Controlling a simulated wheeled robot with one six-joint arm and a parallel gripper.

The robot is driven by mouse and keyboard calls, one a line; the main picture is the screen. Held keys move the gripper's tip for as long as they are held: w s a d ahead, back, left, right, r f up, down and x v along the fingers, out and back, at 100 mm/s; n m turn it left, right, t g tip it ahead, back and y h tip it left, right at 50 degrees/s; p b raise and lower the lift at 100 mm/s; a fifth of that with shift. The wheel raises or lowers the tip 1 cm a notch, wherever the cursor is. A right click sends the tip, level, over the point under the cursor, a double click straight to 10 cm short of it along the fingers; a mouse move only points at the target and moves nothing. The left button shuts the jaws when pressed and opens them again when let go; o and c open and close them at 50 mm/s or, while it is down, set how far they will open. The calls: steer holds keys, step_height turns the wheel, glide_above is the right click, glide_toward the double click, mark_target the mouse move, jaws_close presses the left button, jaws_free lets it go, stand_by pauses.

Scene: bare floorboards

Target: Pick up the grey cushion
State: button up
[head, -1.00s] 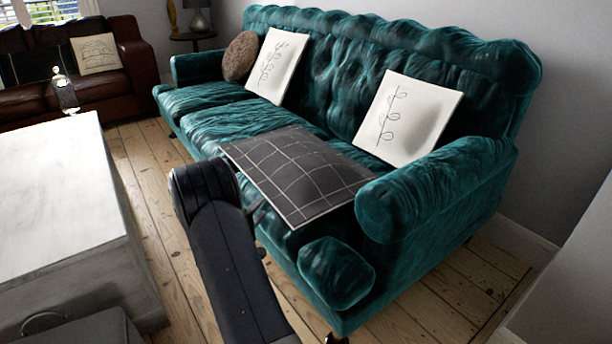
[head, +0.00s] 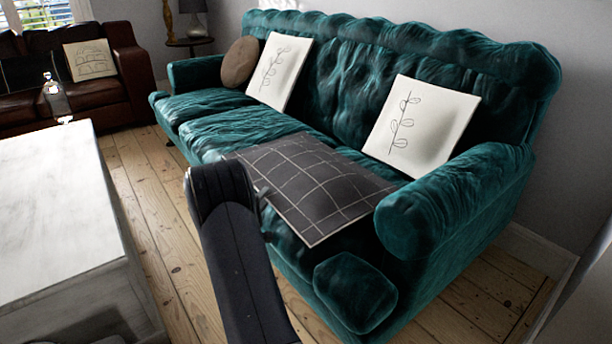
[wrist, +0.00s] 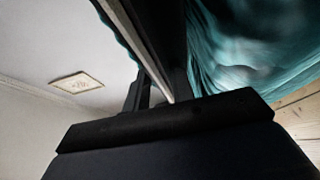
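The grey cushion (head: 312,183), dark with a pale grid, lies flat on the near seat of the green sofa, its near-left edge towards my arm. My gripper (head: 262,194) is at that edge, mostly hidden behind my own arm in the head view. In the wrist view, the fingers of my gripper (wrist: 163,90) stand apart, with the pale rim of the cushion (wrist: 148,55) running between them. I cannot tell whether either finger touches it. The cushion still rests on the seat.
The green sofa (head: 215,128) has two white leaf-print cushions (head: 279,72) (head: 420,125) and a round brown cushion (head: 239,62). Its rolled armrest (head: 450,200) is right of the grey cushion. A white table (head: 60,220) stands left, with bare floorboards (head: 150,190) between.

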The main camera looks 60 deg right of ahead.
jaws_close()
steer(key=shift+r, duration=0.1)
stand_by(0.3)
